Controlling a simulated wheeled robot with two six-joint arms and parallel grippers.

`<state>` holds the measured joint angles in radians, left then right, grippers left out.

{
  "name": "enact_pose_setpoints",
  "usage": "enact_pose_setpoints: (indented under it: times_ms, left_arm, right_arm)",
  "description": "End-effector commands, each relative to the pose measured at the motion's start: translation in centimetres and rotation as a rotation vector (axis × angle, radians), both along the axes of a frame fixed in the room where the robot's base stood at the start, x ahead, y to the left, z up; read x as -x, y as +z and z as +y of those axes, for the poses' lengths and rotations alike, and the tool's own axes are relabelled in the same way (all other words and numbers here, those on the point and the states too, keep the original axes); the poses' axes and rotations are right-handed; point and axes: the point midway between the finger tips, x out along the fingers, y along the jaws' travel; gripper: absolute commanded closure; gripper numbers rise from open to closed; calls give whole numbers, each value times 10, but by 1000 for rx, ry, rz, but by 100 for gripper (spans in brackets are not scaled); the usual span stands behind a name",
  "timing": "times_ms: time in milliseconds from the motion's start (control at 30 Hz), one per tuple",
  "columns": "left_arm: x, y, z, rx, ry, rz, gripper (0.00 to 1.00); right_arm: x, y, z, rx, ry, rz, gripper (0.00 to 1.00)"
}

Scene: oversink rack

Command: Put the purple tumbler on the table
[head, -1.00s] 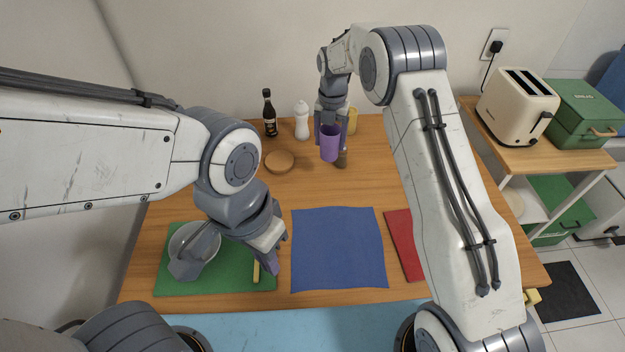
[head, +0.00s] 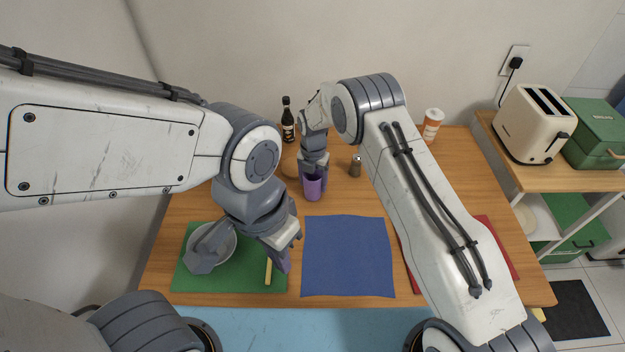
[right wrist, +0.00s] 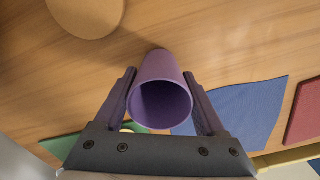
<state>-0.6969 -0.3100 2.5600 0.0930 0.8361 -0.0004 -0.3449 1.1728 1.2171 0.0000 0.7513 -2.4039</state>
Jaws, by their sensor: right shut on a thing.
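The purple tumbler (head: 313,188) is between the fingers of my right gripper (head: 313,172), over the wooden table (head: 350,202), just behind the blue mat. In the right wrist view the tumbler (right wrist: 160,90) has its open mouth toward the camera, with one finger of the right gripper (right wrist: 163,105) on each side. I cannot tell whether its base touches the table.
A blue mat (head: 348,255), a red mat (head: 497,245) and a green mat (head: 205,284) with a bowl (head: 226,250) lie along the front. A round wooden coaster (right wrist: 88,14), a dark bottle (head: 287,122), a pepper shaker (head: 356,165) and an orange-white container (head: 433,124) are farther back.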

Motion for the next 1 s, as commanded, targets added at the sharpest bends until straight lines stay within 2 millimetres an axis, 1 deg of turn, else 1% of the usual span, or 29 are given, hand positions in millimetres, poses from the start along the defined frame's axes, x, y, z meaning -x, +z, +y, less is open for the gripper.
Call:
enact_pose_setpoints:
  times_ms: [133,267,300,333,367,567,667,733,867,1000]
  left_arm:
    - [0,-1,0,0,0,0,100]
    - [0,-5,0,0,0,0,100]
    - [0,-4,0,0,0,0,100]
    - [0,-3,0,0,0,0,100]
    - [0,-3,0,0,0,0,100]
    - [0,-3,0,0,0,0,100]
    - [0,1,0,0,0,0,100]
    - [0,-3,0,0,0,0,100]
    - [0,-10,0,0,0,0,100]
    - [0,-17,0,0,0,0,100]
  right_arm:
    - [0,0,0,0,0,0,81]
    - [0,-5,0,0,0,0,81]
    - [0,-3,0,0,0,0,16]
    - [0,-3,0,0,0,0,4]
    - [0,-3,0,0,0,0,0]
    - [0,-3,0,0,0,0,0]
    - [0,2,0,0,0,0,0]
    - [-1,6,0,-1,0,-1,0]
    - [-1,29,0,-2,0,-4,0]
    - [-2,60,0,-2,0,-5,0]
